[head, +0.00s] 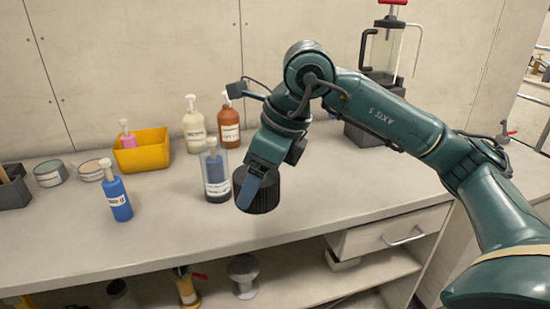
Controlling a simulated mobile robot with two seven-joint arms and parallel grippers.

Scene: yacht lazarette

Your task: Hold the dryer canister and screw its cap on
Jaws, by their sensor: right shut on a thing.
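The clear dryer canister (223,168) stands upright on the counter with its top open. A blue pump bottle shows through its wall; I cannot tell whether it is inside or behind. My right gripper (254,190) points down and is shut on the black ribbed cap (265,194). The cap is just right of the canister and nearer to me, apart from the canister's rim. Whether the cap touches the counter is hard to tell. The gripper partly hides the cap's left side. My left gripper is not in view.
On the counter (330,185) stand a blue pump bottle (117,200), a yellow bin (142,153), two tins (50,174), cream (194,130) and brown bottles (229,128). A dark-based device (385,60) stands behind my right arm. The front counter strip is clear.

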